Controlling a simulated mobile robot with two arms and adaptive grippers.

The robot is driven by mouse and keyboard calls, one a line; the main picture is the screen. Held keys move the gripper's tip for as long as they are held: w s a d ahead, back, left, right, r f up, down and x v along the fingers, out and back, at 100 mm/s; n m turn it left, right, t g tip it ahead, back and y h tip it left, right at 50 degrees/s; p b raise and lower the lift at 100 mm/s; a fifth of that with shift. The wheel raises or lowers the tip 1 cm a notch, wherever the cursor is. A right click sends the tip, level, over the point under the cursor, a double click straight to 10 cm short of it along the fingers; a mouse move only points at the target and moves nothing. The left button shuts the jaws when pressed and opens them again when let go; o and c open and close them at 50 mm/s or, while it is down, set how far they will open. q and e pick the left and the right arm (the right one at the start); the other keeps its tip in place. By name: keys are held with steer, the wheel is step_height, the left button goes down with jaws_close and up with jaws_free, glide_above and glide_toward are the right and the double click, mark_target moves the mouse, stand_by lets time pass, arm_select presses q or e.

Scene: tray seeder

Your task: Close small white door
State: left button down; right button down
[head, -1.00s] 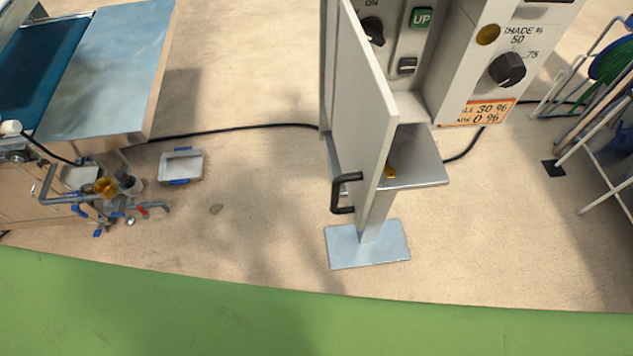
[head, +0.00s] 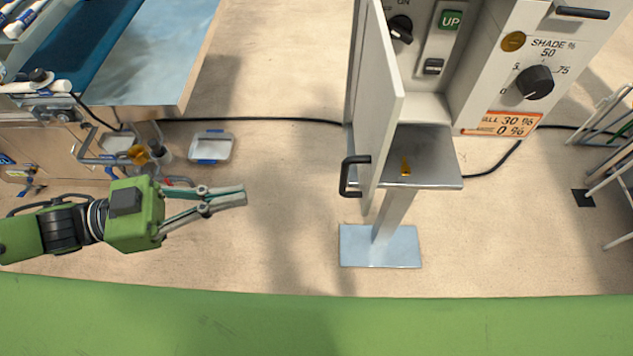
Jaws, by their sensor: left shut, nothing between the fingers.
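The small white door (head: 379,105) stands open on the left side of the control cabinet (head: 485,85), swung out toward me and seen nearly edge-on. Its black handle (head: 346,176) is on the door's left face, near the lower front edge. My left gripper (head: 244,194) comes in from the left with its fingers together and empty. It points right, toward the handle, and is well apart from it. My right gripper is not in view.
The cabinet's post stands on a metal base plate (head: 380,246). A metal table (head: 160,50) is at the upper left. A white tray (head: 212,147) lies on the floor. The floor between gripper and door is clear.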

arm_select(q)
steer(key=p+x, duration=0.5)
steer(key=x, duration=0.9)
steer(key=shift+s+r, duration=0.2)
steer(key=shift+s, duration=0.1)
steer(key=shift+d, duration=0.1)
